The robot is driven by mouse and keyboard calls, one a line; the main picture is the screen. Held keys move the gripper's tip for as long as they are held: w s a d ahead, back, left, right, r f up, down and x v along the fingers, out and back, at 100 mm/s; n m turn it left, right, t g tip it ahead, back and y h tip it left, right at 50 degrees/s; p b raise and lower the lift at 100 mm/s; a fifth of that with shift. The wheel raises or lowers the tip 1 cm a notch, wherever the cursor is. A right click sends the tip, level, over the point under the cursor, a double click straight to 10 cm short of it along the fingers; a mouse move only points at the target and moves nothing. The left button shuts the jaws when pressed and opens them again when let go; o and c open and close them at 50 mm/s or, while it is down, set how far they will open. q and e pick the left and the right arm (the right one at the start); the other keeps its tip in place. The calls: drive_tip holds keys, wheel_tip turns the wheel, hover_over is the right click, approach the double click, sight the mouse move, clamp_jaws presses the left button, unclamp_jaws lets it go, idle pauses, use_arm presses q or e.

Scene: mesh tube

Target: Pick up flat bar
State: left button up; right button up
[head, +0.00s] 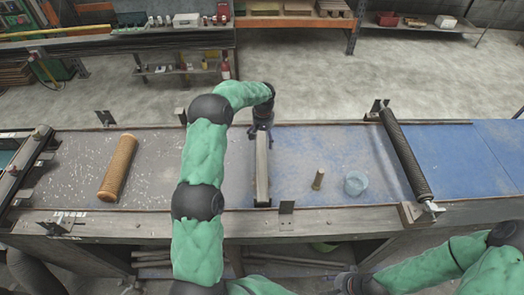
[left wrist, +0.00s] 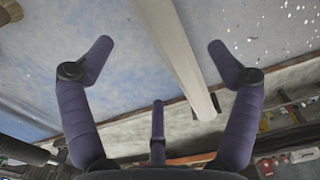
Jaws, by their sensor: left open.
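The flat bar (head: 262,172) is a long, pale, narrow piece lying across the middle of the work table, its long side running from the back towards the front edge. My left gripper (head: 262,130) is over its far end, with the dark fingers around that end. In the left wrist view the flat bar (left wrist: 178,50) runs between the spread fingers of my open left gripper (left wrist: 160,47), and I see a gap on both sides. My right gripper (head: 352,283) is at the bottom edge, dark and partly cut off, away from the bar.
A tan mesh tube (head: 117,168) lies to the left on the table (head: 70,170). A small brown cylinder (head: 318,179) and a light blue cup (head: 355,184) stand right of the bar. A dark roller (head: 405,155) crosses the table further right. The blue surface beyond is clear.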

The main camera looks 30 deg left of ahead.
sight(264, 149)
use_arm(q)
drive_tip(key=shift+w+f, duration=0.1)
drive_tip(key=shift+f, duration=0.65)
drive_tip(key=shift+s+d+f+p, duration=0.15)
drive_tip(key=shift+f+p, duration=0.15)
drive_tip(key=shift+f, duration=1.05)
drive_tip(key=shift+s+f+p, duration=0.15)
drive_tip(key=shift+f+p, duration=0.15)
drive_tip(key=shift+f, duration=1)
drive_tip(key=shift+c, duration=0.3)
drive_tip(key=c, duration=1.5)
drive_tip(key=shift+r, duration=0.15)
drive_tip(key=shift+c, duration=1.1)
drive_tip(key=shift+w+r, duration=0.1)
